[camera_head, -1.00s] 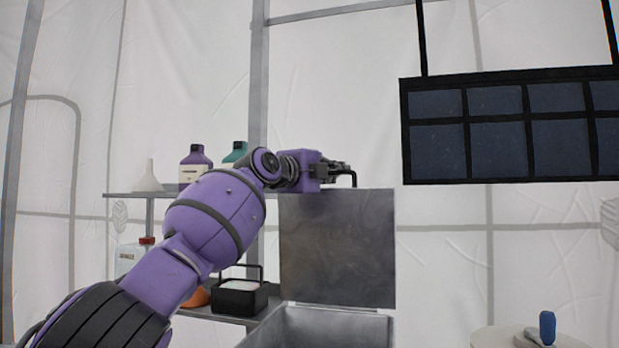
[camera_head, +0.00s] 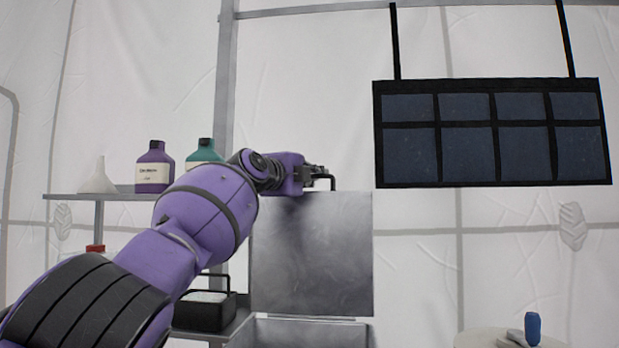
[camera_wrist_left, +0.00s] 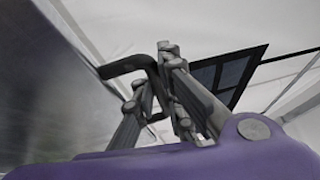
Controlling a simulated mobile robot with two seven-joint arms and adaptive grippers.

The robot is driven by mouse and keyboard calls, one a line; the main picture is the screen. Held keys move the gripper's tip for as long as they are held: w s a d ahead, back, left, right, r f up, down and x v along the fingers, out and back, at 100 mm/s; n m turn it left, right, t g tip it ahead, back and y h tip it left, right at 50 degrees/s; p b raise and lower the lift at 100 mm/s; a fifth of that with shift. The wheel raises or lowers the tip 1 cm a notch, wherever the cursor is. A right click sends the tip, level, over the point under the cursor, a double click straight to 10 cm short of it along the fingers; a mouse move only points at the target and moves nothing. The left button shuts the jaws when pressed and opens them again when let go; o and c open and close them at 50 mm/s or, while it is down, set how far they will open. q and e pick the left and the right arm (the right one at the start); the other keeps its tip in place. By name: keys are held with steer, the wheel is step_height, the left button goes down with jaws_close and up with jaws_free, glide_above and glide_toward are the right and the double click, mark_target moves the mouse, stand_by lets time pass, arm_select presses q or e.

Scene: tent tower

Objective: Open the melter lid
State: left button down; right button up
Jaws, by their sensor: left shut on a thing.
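The melter lid (camera_head: 312,262) is a grey metal plate standing upright at the back of the melter (camera_head: 310,333), whose open top shows at the bottom of the head view. A black handle (camera_head: 333,179) sits at the lid's top edge. My left gripper (camera_head: 318,174) is at that edge, shut on the handle. In the left wrist view the gripper's fingers (camera_wrist_left: 160,85) close around the black handle (camera_wrist_left: 128,68), with the lid's grey face (camera_wrist_left: 50,80) on the left. My right gripper is not in view.
A shelf (camera_head: 120,196) on the left holds a white funnel (camera_head: 98,178), a purple bottle (camera_head: 153,168) and a green bottle (camera_head: 204,153). Below is a black basket (camera_head: 203,312). A dark panel (camera_head: 490,135) hangs at right. A blue-handled item (camera_head: 532,327) stands lower right.

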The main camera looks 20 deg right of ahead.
arm_select(q)
steer(key=shift+w+a+f, duration=0.1)
steer(key=shift+w+f, duration=0.05)
steer(key=shift+f, duration=0.15)
steer(key=c, duration=2.2)
jaws_free()
steer(key=shift+o, duration=0.2)
steer(key=shift+s+a+r, duration=0.25)
steer(key=shift+s+a, duration=0.05)
steer(key=shift+a, duration=0.3)
steer(key=shift+s+a+f, duration=0.25)
steer(key=shift+s, duration=0.25)
steer(key=v, duration=0.9)
steer(key=shift+s+a, duration=0.15)
steer(key=shift+s, duration=0.1)
steer(key=shift+f, duration=0.1)
